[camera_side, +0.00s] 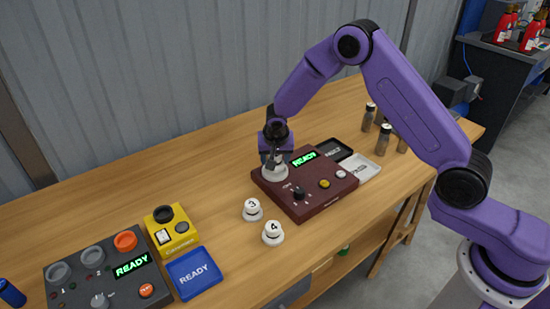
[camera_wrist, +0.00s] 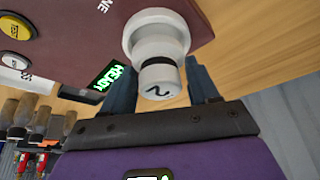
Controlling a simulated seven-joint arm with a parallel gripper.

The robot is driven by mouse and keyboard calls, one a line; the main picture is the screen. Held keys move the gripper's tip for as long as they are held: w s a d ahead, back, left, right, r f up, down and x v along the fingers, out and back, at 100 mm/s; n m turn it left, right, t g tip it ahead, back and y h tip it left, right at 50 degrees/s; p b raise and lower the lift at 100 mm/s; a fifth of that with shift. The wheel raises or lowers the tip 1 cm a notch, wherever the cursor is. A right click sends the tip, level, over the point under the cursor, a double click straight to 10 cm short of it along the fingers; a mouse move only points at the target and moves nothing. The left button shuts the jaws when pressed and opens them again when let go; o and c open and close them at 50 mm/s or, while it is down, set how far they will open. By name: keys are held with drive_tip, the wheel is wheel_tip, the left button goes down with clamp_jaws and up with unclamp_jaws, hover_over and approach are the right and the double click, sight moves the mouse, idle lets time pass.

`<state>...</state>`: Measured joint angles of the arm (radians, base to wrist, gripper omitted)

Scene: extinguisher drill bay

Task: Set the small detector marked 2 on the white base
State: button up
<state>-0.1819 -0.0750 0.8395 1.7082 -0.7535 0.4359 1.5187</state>
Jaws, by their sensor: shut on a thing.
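The small white detector marked 2 (camera_wrist: 158,82) is between the two fingers of my gripper (camera_wrist: 163,88) in the wrist view, with its numbered end towards the camera. My gripper (camera_side: 274,158) is shut on it. The round white base (camera_wrist: 140,22) lies directly beyond the detector, at the edge of the maroon console. In the side view the white base (camera_side: 274,174) is on the console's back left corner, right under my gripper. The detector is lined up with the base, but I cannot tell whether it touches it.
The maroon console (camera_side: 310,202) has a knob and coloured buttons. Detectors marked 3 (camera_side: 252,210) and 4 (camera_side: 273,233) stand left of it. A black tray (camera_side: 334,150) and a white tray (camera_side: 366,167) lie behind right. A yellow box (camera_side: 171,231), blue pad (camera_side: 193,273) and grey console are at left.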

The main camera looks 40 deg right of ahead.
drive_tip(key=shift+f, duration=0.8)
idle(0.9)
drive_tip(key=shift+r, duration=0.8)
drive_tip(key=shift+f, duration=0.75)
idle(0.9)
drive_tip(key=o, duration=0.8)
drive_tip(key=v, duration=1.1)
idle(0.4)
